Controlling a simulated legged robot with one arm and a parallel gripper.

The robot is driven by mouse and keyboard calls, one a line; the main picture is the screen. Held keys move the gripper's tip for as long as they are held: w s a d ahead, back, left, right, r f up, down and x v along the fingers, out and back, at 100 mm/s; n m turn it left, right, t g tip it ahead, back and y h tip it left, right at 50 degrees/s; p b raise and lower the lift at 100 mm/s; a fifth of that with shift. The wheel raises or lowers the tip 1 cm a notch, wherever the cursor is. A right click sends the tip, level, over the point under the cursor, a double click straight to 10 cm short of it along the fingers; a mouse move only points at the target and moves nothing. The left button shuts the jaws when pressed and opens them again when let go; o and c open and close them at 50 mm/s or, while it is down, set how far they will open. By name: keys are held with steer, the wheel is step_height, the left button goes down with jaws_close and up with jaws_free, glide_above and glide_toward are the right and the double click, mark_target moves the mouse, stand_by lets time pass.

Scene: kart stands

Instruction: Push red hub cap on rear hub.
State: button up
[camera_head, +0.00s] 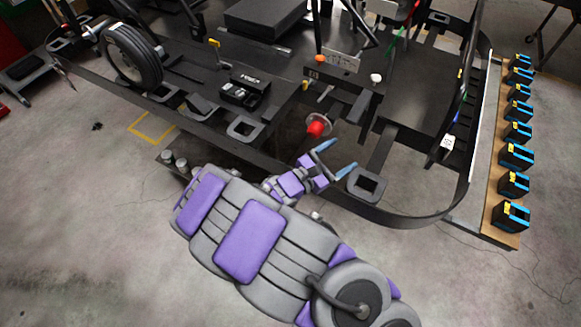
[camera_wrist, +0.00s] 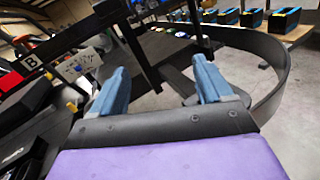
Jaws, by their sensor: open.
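The red hub cap (camera_head: 315,128) shows in the head view at the end of a round silver hub (camera_head: 321,119) in a gap of the kart frame. I cannot tell how far the cap is seated on the hub. My gripper (camera_head: 336,158) is open, with blue fingers spread apart and nothing visible between them. It is just below and to the right of the red cap in the head view, apart from it. In the wrist view, my two blue fingers (camera_wrist: 158,90) are wide apart. The red cap does not show there.
A black curved bumper (camera_head: 420,217) rings the stand's front right. Black bars and square pads (camera_head: 366,184) lie close to my gripper. A wheel (camera_head: 131,56) stands at the upper left. Several blue-and-black boxes (camera_head: 516,156) line a wooden shelf at the right. The floor in front is open.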

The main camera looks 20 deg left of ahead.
steer(key=s+a+f+n+t+y, duration=0.1)
steer(key=s+a+f+n+y, duration=0.1)
steer(key=a+f+n+y, duration=0.35)
steer(key=s+a+f+n+t+y, duration=0.1)
steer(key=s+a+f+n+y, duration=0.15)
steer(key=a, duration=0.55)
steer(key=m+b, duration=0.1)
glide_toward(312, 132)
steer(key=shift+h, duration=0.4)
steer(key=w+b, duration=0.2)
steer(key=w, duration=0.7)
steer(key=shift+w+d, duration=0.1)
steer(key=shift+w, duration=0.25)
steer(key=shift+w+d+r, duration=0.1)
steer(key=shift+w+d, duration=0.3)
steer(key=shift+w, duration=0.1)
steer(key=shift+a, duration=0.5)
steer(key=shift+c, duration=1.2)
steer(key=shift+d, duration=0.4)
steer(key=c, duration=0.8)
steer(key=o, duration=0.4)
steer(key=shift+a, duration=0.2)
steer(key=c, duration=0.6)
steer(key=shift+s, duration=0.2)
steer(key=shift+s, duration=0.35)
